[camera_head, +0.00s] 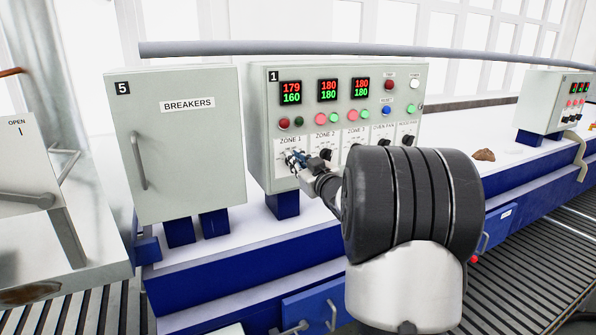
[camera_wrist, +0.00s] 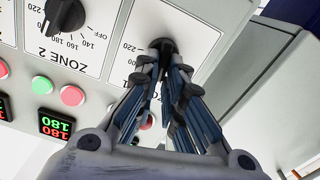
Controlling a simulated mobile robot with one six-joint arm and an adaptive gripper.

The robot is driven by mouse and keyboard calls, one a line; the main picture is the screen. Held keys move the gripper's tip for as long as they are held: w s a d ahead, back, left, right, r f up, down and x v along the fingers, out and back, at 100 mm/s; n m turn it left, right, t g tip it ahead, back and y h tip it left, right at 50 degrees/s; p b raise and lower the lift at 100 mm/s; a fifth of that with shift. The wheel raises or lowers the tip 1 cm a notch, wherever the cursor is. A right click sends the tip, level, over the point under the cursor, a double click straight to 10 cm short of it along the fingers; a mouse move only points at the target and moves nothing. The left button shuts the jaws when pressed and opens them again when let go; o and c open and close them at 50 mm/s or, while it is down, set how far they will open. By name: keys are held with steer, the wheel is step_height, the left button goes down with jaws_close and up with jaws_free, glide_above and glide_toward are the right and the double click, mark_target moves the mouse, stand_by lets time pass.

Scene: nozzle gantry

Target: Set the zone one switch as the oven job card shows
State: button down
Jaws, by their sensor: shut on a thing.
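The oven control panel (camera_head: 260,135), marked 1, stands at centre in the head view. Its zone 1 display (camera_head: 291,92) reads 179 in red over 160 in green. The zone 1 switch is a black knob, mostly covered by my gripper in the head view; its dark end shows in the wrist view (camera_wrist: 160,44). My gripper (camera_head: 294,160) is shut on this knob, with a finger on each side of it in the wrist view (camera_wrist: 166,68). The knob's pointer and setting are hidden. I see no job card.
The zone 2 knob (camera_wrist: 65,14) is close beside the gripper. The zone 2 and zone 3 displays both read 180 over 180. A breakers cabinet (camera_head: 190,150) with a handle stands left of the panel. A pipe (camera_head: 300,48) runs above.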

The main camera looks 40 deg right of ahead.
steer(key=shift+n, duration=0.4)
steer(key=c, duration=1.7)
jaws_free()
steer(key=shift+s, duration=0.1)
steer(key=v, duration=1.2)
steer(key=shift+b, duration=0.3)
